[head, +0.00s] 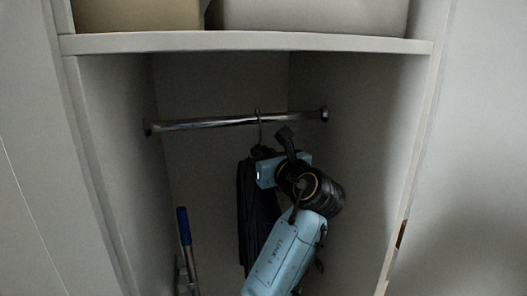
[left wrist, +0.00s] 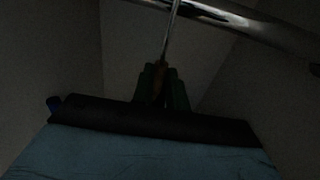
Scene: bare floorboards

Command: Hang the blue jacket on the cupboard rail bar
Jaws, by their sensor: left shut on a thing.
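The rail bar (head: 205,123) is a shiny metal rod across the cupboard; it also crosses the top of the left wrist view (left wrist: 255,27). The jacket (head: 248,205) looks very dark blue and hangs below the bar, partly hidden behind my left arm. A thin metal hanger hook (head: 259,128) rises from it, its top at the bar's height. I cannot tell whether it bears on the bar. My left gripper (head: 262,153) is just below the bar. In the left wrist view its fingers (left wrist: 161,86) are shut on the hook's stem (left wrist: 168,45). My right gripper is out of view.
A shelf (head: 250,42) above the bar bears a tan box (head: 135,14) and a grey box (head: 310,15). A blue-handled pole (head: 184,228) stands at the lower left inside. The cupboard's side walls are close on both sides; the bar's left part is empty.

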